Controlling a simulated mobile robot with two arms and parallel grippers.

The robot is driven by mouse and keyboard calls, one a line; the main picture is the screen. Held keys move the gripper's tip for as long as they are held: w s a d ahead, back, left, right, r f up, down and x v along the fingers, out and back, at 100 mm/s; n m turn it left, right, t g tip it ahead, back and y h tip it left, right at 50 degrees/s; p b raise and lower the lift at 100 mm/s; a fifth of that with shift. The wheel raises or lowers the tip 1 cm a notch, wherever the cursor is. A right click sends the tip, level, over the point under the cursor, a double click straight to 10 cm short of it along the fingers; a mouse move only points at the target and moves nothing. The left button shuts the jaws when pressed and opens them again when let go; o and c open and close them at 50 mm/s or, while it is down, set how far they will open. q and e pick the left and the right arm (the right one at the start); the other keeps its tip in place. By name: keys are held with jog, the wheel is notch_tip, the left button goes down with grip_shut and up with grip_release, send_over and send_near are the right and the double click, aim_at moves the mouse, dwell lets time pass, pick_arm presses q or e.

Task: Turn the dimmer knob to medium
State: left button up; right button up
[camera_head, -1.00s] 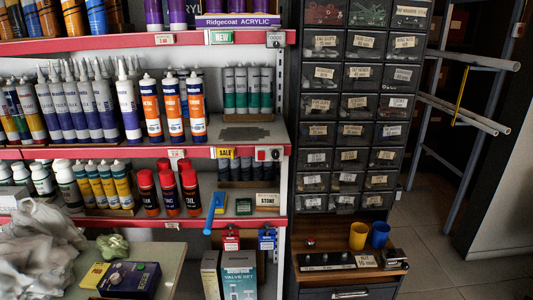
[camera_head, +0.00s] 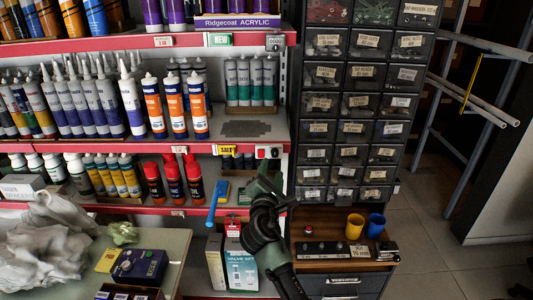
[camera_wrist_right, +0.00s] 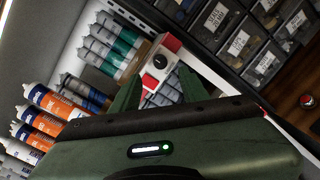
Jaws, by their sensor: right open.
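A white plate with a round black knob (camera_wrist_right: 162,61) sits on a red shelf edge, between my right gripper's fingertips as seen in the wrist view. In the head view this small plate (camera_head: 263,153) is on the front edge of the middle shelf, at its right end. The knob's pointer or setting is too small to read. My right gripper (camera_head: 271,188) is open and empty, just below the plate in the head view. It also shows in the wrist view (camera_wrist_right: 160,76), its two green fingers apart. I cannot tell whether a finger touches the plate. My left gripper is out of view.
Tubes and cans (camera_head: 172,180) fill the shelves. Open floor lies far right.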

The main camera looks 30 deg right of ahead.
aim_at(274, 155)
jog(key=p+x, duration=0.1)
jog(key=x, duration=0.6)
jog(key=shift+w+d, duration=0.2)
jog(key=shift+w, duration=0.05)
jog(key=shift+f, duration=0.1)
grip_shut()
